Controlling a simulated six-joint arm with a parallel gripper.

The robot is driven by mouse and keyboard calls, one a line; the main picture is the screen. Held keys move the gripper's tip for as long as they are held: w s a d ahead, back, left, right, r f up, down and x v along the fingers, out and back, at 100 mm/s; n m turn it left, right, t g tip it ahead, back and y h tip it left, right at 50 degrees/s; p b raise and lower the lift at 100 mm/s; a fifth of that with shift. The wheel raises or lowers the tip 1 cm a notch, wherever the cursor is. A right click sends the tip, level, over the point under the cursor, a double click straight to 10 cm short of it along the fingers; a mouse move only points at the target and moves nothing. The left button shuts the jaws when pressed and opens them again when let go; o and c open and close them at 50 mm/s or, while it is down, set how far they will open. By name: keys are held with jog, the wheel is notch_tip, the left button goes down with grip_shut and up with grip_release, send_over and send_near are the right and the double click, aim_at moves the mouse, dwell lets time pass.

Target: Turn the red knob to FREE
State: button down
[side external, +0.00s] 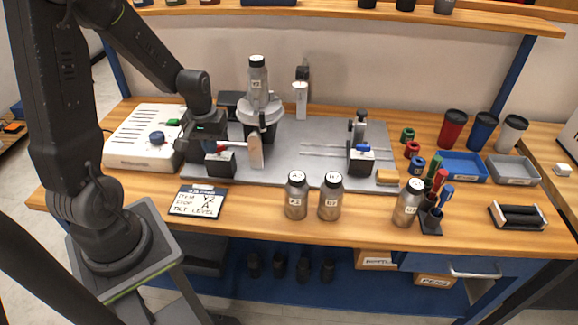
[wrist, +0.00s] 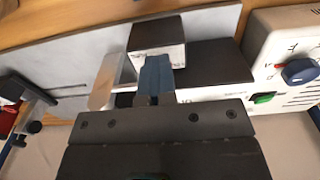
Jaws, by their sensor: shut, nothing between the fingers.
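A small red part, which I take for the red knob (side external: 221,148), shows at the back of a black block with a white face (side external: 220,165) at the left end of the grey plate in the side external view. My gripper (side external: 213,145) is low beside it; whether they touch is unclear. In the wrist view my gripper (wrist: 156,80) has its fingers together and empty, in front of the dark-topped block (wrist: 157,40). No red knob shows there; the fingers may hide it. Its FREE marking is not readable.
A white box with a blue knob (side external: 157,137) and green button stands left of my gripper; it shows in the wrist view (wrist: 299,72). A pale upright paddle (side external: 256,151) and a bottle-topped fixture (side external: 259,105) stand close on the right. Two bottles (side external: 297,196) stand in front.

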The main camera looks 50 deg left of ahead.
jog(key=shift+s+d+f+g, duration=0.15)
jog(key=shift+s+f, duration=0.15)
jog(key=shift+s, duration=0.2)
jog(key=shift+s+d+f+g, duration=0.15)
jog(key=shift+s+f, duration=0.15)
jog(key=shift+s, duration=0.15)
notch_tip(320, 180, up, 6)
jog(key=shift+w+r, duration=0.15)
notch_tip(320, 180, down, 6)
jog(key=w+d, duration=0.1)
jog(key=w, duration=0.1)
dwell(0.5)
